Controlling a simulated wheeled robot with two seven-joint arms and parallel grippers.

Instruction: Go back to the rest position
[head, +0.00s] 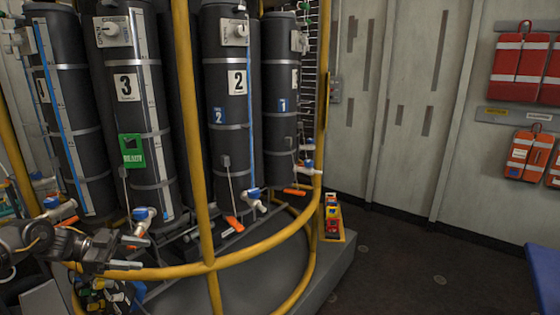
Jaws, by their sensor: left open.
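My left gripper (136,252) comes in from the left edge at the lower left. It is open, and I see nothing between its fingers. It is in front of the tanks, close to the yellow guard rail (270,243) in the picture. I cannot tell whether it touches the rail. My right gripper is out of view.
Tall black tanks, among them tank 3 (115,135) and tank 2 (212,130), stand behind the rail with valves low down. A green tag (132,151) hangs on tank 3. Red bags (518,70) hang on the right wall. The dark floor (430,265) at right looks clear. A blue surface (545,268) shows at the right edge.

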